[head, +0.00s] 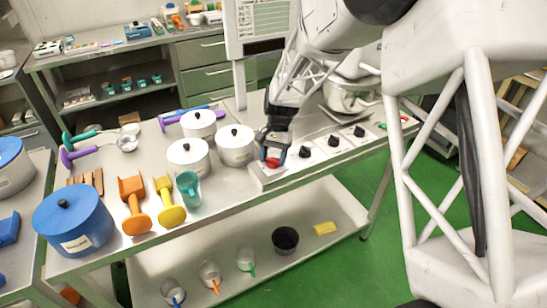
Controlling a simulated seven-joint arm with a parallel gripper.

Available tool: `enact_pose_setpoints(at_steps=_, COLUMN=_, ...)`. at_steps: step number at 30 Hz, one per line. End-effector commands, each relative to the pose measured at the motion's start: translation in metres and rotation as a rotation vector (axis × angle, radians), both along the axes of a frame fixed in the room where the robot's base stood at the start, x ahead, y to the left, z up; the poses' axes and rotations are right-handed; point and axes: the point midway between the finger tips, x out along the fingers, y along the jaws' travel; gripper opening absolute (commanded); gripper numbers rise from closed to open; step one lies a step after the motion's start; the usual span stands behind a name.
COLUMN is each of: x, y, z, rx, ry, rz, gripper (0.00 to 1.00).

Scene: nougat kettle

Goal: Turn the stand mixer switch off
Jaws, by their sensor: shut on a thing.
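A pale control panel (324,156) runs along the front edge of the steel table. It carries a red switch (272,163) at its left end and black knobs (333,140) to the right. My gripper (272,152) points down at the left end of the panel. It is shut on the red switch, and its fingers partly cover it. A silver mixing bowl (345,98) stands behind the panel, partly hidden by my arm. I cannot read which way the red switch is turned.
Several white lidded pots (188,158) stand close to the left of my gripper. A teal jug (188,189), yellow scoop (169,203), orange scoop (134,205) and blue pot (72,222) line the table's front left.

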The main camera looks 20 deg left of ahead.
Motion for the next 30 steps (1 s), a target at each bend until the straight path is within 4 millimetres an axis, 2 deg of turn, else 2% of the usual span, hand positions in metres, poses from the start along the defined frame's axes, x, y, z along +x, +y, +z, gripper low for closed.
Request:
enact_pose_setpoints(at_steps=18, x=0.0, y=0.0024, z=0.0009, rx=0.0, ry=-0.002, rz=0.576, gripper=0.32)
enact_pose_setpoints(at_steps=30, x=-0.0003, y=0.0031, z=0.0011, rx=0.001, ry=-0.003, rz=0.809, gripper=0.32)
